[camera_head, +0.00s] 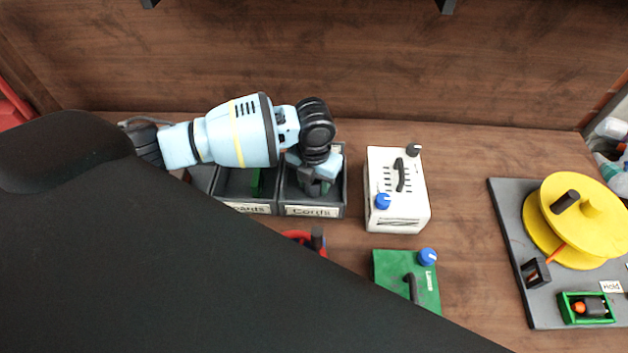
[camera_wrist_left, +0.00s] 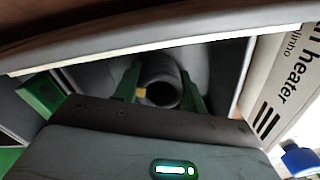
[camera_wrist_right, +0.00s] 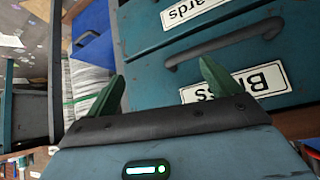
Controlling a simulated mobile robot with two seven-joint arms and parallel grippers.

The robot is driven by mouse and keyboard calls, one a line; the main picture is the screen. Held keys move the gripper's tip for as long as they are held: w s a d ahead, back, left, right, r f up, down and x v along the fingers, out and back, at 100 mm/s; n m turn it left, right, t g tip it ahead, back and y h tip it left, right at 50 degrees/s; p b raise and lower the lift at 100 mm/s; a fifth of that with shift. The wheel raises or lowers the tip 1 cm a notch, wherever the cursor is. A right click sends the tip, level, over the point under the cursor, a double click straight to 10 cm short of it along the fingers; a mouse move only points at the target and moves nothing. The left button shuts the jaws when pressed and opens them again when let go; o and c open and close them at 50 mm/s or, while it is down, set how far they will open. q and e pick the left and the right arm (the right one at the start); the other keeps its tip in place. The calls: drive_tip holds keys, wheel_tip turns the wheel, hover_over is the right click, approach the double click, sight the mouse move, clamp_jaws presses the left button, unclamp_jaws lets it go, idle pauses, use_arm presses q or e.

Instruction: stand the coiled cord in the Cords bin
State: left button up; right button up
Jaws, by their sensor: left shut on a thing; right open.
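The Cords bin (camera_head: 312,211) is a dark open bin with a white label, right of a like bin labelled as ending in "ards". My left gripper (camera_head: 315,184) reaches down into the Cords bin, with the arm partly hiding it. In the left wrist view, its green fingers (camera_wrist_left: 161,88) are shut on the coiled cord (camera_wrist_left: 162,94), a dark grey roll with a round opening and a small yellow patch. The bin walls surround it; whether it touches the floor I cannot tell. My right gripper (camera_wrist_right: 163,82) is open and empty before teal drawers.
A white heater box (camera_head: 398,205) stands just right of the Cords bin. A green box (camera_head: 395,268) lies nearer, and a yellow reel (camera_head: 600,205) sits on a grey board at right. A dark shape hides the lower left. A drawer handle (camera_wrist_right: 225,45) faces my right gripper.

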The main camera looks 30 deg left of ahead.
use_arm(q)
drive_tip(key=o, duration=1)
drive_tip(key=shift+f, duration=0.1)
wheel_tip(320, 180, up, 12)
drive_tip(key=shift+r+p, duration=0.15)
drive_tip(key=shift+p, duration=0.35)
